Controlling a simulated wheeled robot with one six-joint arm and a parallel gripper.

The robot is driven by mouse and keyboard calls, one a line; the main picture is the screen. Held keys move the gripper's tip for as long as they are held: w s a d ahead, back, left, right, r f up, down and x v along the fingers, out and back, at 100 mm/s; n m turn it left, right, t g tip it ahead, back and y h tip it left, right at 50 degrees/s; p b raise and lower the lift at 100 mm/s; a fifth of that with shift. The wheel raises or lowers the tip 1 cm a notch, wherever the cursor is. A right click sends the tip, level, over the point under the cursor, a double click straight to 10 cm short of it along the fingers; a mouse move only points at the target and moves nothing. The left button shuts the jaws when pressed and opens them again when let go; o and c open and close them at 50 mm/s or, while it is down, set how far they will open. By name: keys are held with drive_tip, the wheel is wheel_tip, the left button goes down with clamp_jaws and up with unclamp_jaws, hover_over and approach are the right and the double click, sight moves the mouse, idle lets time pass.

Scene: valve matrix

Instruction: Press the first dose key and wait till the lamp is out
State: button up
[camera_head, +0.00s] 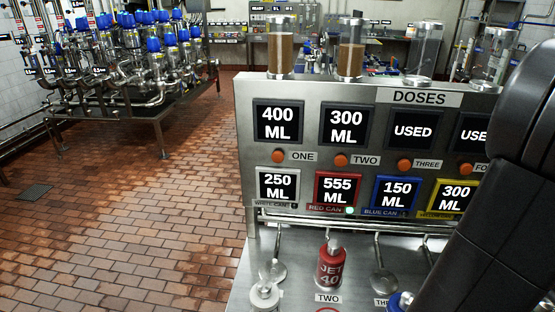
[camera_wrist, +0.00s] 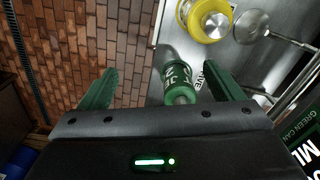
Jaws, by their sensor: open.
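The first dose key is the orange button (camera_head: 278,155) beside the label ONE, below the 400 ML display (camera_head: 278,122) on the grey dosing panel (camera_head: 310,90). The first key is not in the wrist view. My gripper is outside the head view; my dark arm covers the panel's right side.
Orange keys TWO (camera_head: 341,160), THREE (camera_head: 404,165) and a fourth stand in line. A red can (camera_head: 331,266) stands on the ledge at TWO. A yellow can (camera_wrist: 205,20) is near the green one. Valve pipework (camera_head: 150,75) stands back left. Brick floor left is clear.

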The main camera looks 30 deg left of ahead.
clamp_jaws()
idle(1.5)
